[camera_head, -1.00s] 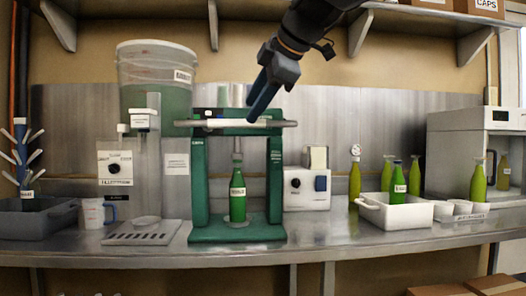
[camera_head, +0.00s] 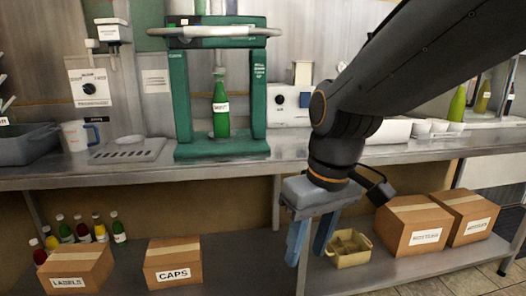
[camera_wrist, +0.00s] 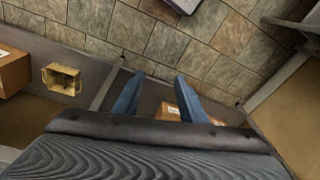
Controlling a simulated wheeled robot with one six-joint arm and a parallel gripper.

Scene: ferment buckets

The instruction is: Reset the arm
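My gripper (camera_head: 310,240) hangs from my dark arm in front of the bench's front edge, pointing down, with its two blue fingers apart. In the wrist view the fingers of my gripper (camera_wrist: 155,97) are also spread, with nothing between them but the lower shelf, floor and part of a box behind. A green bottle (camera_head: 221,106) stands upright in the green capper frame (camera_head: 183,105) on the bench, well away from my gripper. My arm hides part of the white tray (camera_head: 396,131) on the bench.
The steel bench (camera_head: 90,176) runs across the view. On the lower shelf (camera_head: 232,270) are a caps box (camera_head: 172,262), a labels box (camera_head: 75,270), several bottles, a yellow open bin (camera_head: 349,248) close to my gripper, and two boxes at right.

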